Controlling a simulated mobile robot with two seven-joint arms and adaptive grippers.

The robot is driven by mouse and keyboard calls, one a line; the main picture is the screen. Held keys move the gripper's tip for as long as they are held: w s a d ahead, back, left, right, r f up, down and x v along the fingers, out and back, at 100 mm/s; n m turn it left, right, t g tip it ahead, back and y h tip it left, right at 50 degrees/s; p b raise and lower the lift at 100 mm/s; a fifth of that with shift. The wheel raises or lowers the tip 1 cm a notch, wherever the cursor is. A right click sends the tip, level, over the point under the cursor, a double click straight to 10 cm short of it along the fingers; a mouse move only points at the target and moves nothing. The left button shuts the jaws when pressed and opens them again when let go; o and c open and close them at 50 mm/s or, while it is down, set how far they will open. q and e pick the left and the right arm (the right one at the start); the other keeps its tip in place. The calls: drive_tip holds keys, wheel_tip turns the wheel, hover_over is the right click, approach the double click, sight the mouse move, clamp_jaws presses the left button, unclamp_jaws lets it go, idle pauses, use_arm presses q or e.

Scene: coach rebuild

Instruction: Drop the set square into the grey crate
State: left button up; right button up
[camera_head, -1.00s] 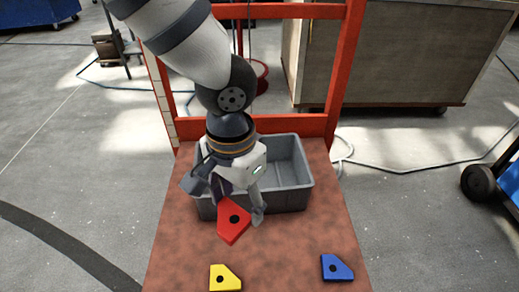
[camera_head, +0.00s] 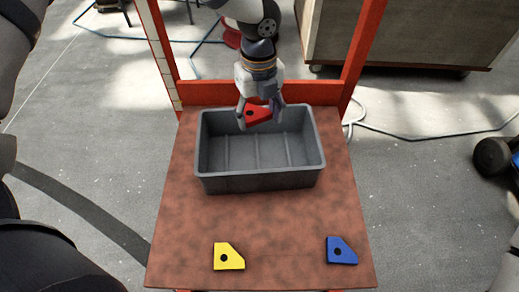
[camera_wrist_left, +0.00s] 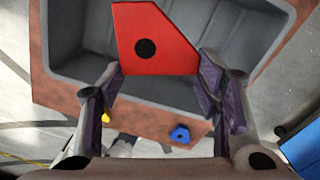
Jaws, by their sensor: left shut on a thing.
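The red set square (camera_head: 261,114), a flat plate with a dark hole, is held between the fingers of my left gripper (camera_head: 259,118). In the head view it shows over the far part of the grey crate (camera_head: 262,182), near its back rim. In the left wrist view the red set square (camera_wrist_left: 160,35) sits between the two fingers, with the crate (camera_wrist_left: 65,62) behind and below it. The crate stands open on the table, and the part of it I can see is empty. My right gripper is not in view.
The crate stands on a reddish-brown table (camera_head: 205,220) with a red frame at its back. A yellow plate (camera_head: 230,262) lies at the front left and a blue plate (camera_head: 343,257) at the front right. The table between them is clear.

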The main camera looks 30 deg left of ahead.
use_arm(q)
wheel_tip(320, 180, down, 6)
drive_tip(key=shift+r+b, duration=0.25)
drive_tip(key=shift+b, duration=0.65)
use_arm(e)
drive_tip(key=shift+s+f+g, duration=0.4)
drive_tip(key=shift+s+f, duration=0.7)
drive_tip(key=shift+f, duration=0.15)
use_arm(q)
drive_tip(key=o, duration=1.3)
wheel_tip(320, 180, up, 12)
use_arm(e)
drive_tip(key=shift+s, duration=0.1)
